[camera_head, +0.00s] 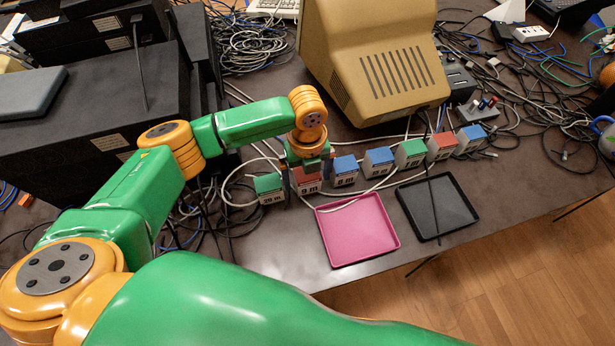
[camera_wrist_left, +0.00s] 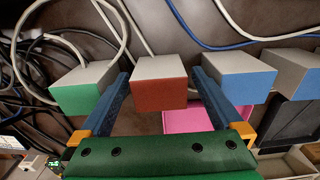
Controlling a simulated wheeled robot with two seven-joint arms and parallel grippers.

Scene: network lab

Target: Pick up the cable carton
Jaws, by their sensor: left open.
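Several small cartons with coloured faces and grey sides stand in a slanting row on the dark table. A red-topped carton (camera_head: 307,182) is directly below my left gripper (camera_head: 306,168). In the left wrist view this red carton (camera_wrist_left: 158,92) lies between the two open fingers (camera_wrist_left: 162,88), with gaps visible on both sides. A green carton (camera_head: 269,190) is to its left and a blue carton (camera_head: 345,172) to its right. Further right are another blue carton (camera_head: 378,161), a green one (camera_head: 410,152) and a red one (camera_head: 441,147). My right gripper is not in view.
A pink tray (camera_head: 357,232) and a black tray (camera_head: 437,208) lie in front of the row. A beige monitor (camera_head: 385,60) stands behind it. Loose cables (camera_head: 240,45) run around the cartons. Dark equipment boxes (camera_head: 95,115) fill the left side.

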